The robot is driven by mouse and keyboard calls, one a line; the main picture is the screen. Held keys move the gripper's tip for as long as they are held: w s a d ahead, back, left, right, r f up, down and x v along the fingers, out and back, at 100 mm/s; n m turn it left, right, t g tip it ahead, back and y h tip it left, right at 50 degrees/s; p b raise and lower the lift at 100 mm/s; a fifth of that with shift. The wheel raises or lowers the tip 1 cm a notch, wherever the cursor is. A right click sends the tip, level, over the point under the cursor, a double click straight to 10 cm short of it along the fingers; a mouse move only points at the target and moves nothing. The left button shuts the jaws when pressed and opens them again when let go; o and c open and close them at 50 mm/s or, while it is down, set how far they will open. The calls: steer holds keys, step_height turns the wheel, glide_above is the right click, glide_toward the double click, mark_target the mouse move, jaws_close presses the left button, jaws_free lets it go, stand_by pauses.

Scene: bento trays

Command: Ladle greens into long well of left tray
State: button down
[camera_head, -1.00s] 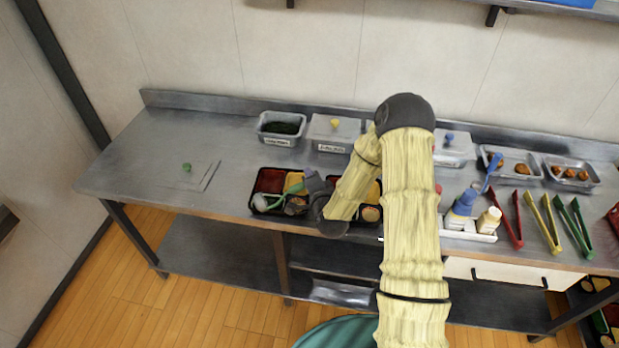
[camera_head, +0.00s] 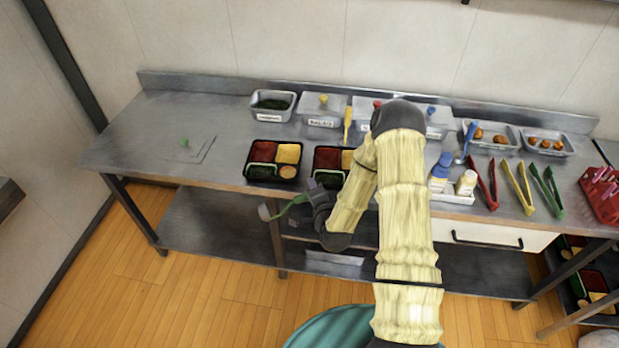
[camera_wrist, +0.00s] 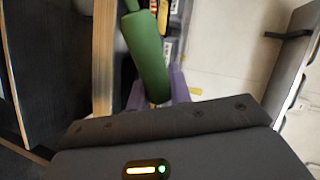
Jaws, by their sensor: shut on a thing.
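The left tray (camera_head: 273,141) is black, with a red and a yellow area at the back. Its green-edged front-left well shows dark greens (camera_head: 262,172), and a round orange cup is at front right. The pan of greens (camera_head: 264,118) stands open behind it. My gripper (camera_head: 318,197) is shut on the green-handled ladle (camera_head: 291,205), in front of the table edge and right of the left tray. The ladle's bowl points left, clear of the tray; its contents cannot be told. In the wrist view the green handle (camera_wrist: 147,58) lies between the purple fingers.
A second tray (camera_head: 314,165) stands close right, partly behind my arm. Lidded pans (camera_head: 322,112) line the back. A lid with a green knob (camera_head: 204,150) lies left, amid clear tabletop.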

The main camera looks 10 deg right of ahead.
steer(key=s+d+f, duration=0.2)
steer(key=s+f, duration=0.1)
steer(key=s, duration=0.1)
steer(key=shift+s+f+m+h, duration=0.2)
steer(key=shift+s+m+h, duration=0.1)
steer(key=shift+h, duration=0.1)
